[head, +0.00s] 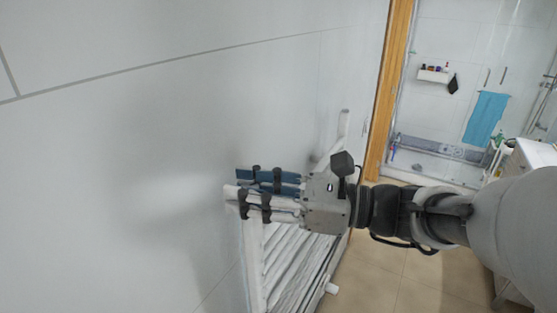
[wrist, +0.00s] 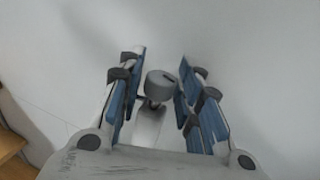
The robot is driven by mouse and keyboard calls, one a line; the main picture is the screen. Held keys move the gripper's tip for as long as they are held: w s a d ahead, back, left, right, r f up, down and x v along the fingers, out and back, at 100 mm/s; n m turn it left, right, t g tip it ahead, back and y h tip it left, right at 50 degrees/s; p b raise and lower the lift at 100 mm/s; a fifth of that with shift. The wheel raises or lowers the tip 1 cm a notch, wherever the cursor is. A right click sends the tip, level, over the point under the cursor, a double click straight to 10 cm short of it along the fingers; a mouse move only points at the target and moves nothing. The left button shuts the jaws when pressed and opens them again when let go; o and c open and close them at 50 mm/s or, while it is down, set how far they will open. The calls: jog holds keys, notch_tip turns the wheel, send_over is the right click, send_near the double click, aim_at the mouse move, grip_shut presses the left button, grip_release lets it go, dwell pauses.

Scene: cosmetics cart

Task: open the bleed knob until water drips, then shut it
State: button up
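The bleed knob (wrist: 161,84) is a small grey round cap with a dark slot mark, on the white radiator's end in the wrist view. My gripper (wrist: 166,64) has its blue-padded fingers on either side of the knob. The fingers look open, with a narrow gap at the left; whether the right pad touches the knob I cannot tell. In the head view my gripper (head: 234,184) is at the top near end of the white radiator (head: 300,262), and its fingers hide the knob. No water is visible.
A pale tiled wall (head: 130,150) stands close beside the radiator. A wooden door frame (head: 390,90) opens onto a shower with a blue towel (head: 485,118). A white cabinet (head: 535,153) is at the right, partly behind my arm. Tan floor (head: 400,280) is clear below.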

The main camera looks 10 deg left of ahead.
grip_shut()
